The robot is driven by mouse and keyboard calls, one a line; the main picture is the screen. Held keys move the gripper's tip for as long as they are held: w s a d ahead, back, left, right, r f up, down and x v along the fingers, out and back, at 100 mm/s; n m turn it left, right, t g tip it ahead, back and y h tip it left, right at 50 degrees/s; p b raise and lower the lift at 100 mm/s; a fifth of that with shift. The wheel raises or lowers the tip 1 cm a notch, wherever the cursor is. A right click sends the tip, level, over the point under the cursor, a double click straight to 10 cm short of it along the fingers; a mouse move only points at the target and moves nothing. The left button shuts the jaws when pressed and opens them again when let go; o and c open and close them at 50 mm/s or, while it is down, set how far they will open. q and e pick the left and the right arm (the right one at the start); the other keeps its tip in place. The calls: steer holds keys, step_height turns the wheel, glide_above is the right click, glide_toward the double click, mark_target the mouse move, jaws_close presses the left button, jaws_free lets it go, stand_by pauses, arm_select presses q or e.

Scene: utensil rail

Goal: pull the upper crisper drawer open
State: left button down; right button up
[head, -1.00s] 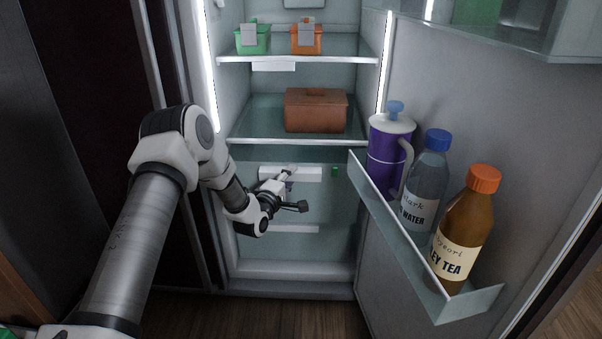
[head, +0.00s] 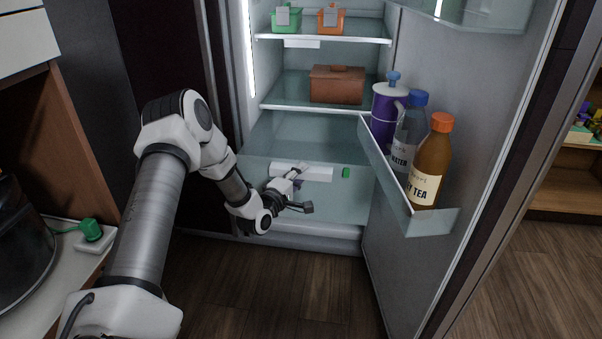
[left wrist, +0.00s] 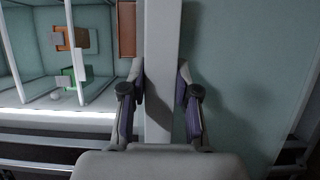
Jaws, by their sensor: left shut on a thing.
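The upper crisper drawer (head: 340,205) has a pale glassy front with a white handle bar (head: 318,174) and a small green mark. The lower drawer is mostly hidden behind the upper one. My right gripper is not in view.
The fridge door (head: 480,130) stands open on the right. Its shelf holds a purple pitcher (head: 388,110), a water bottle (head: 408,135) and a tea bottle (head: 432,165). A brown box (head: 337,86) sits on the fridge shelf above. The wooden floor (head: 290,290) in front is clear.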

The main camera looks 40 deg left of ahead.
arm_select(q)
steer(key=c, duration=0.8)
jaws_free()
steer(key=shift+c, duration=0.2)
steer(key=s+d, duration=0.2)
steer(key=s, duration=0.9)
steer(key=shift+s, duration=0.4)
